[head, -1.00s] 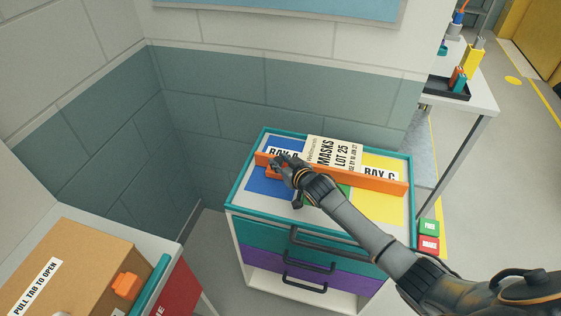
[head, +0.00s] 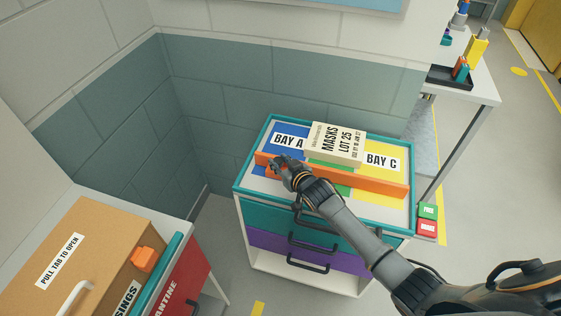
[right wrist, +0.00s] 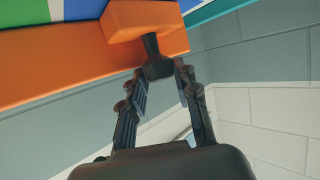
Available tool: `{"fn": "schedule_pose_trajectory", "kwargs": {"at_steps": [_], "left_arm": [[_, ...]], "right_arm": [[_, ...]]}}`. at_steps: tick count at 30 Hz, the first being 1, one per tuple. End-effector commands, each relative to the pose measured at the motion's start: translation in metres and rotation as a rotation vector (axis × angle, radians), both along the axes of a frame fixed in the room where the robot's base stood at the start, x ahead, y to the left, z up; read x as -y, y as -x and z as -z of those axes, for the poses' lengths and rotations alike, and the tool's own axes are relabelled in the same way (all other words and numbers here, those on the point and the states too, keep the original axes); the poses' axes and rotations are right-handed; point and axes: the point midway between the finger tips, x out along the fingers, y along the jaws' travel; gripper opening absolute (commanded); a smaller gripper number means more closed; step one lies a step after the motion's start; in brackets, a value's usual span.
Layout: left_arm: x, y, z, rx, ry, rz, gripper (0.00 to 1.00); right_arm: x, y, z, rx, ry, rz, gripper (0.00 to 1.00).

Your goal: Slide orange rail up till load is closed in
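The orange rail (head: 375,184) lies across the top of the cart, in front of the load, a cream box (head: 336,143) marked MASKS LOT 25. A strip of green shows between box and rail, so they are apart. The box stands in the middle bay, between the blue BAY A and yellow BAY C. My right gripper (head: 283,172) is at the rail's left part. In the right wrist view its fingers (right wrist: 160,80) close on both sides of a dark knob (right wrist: 157,62) under an orange block of the rail. My left gripper is not in view.
The cart's teal rim (head: 250,150) surrounds the bays; drawers with dark handles are below. Green and red buttons (head: 427,219) are at its right. A cardboard box (head: 95,255) stands at lower left. A grey-topped table (head: 480,95) is at upper right. The wall is close behind.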

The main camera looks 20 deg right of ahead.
Motion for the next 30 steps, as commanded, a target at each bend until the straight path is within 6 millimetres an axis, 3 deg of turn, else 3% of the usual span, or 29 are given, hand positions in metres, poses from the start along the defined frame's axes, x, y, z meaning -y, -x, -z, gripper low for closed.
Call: {"fn": "schedule_pose_trajectory", "kwargs": {"at_steps": [1, 3, 4, 17, 30], "left_arm": [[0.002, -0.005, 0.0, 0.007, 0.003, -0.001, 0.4], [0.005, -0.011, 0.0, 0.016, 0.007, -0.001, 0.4], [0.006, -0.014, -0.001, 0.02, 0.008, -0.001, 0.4], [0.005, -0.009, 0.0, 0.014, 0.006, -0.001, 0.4], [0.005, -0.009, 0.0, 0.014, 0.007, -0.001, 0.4]], "right_arm": [[0.001, 0.0, 0.0, 0.0, -0.001, 0.001, 0.38], [0.001, 0.0, 0.001, 0.0, -0.001, 0.002, 0.53], [0.001, 0.0, 0.001, -0.001, -0.001, 0.002, 0.54], [0.002, 0.008, -0.001, -0.002, -0.001, 0.002, 0.54], [0.014, 0.074, -0.03, -0.001, -0.001, 0.0, 0.54]]}}
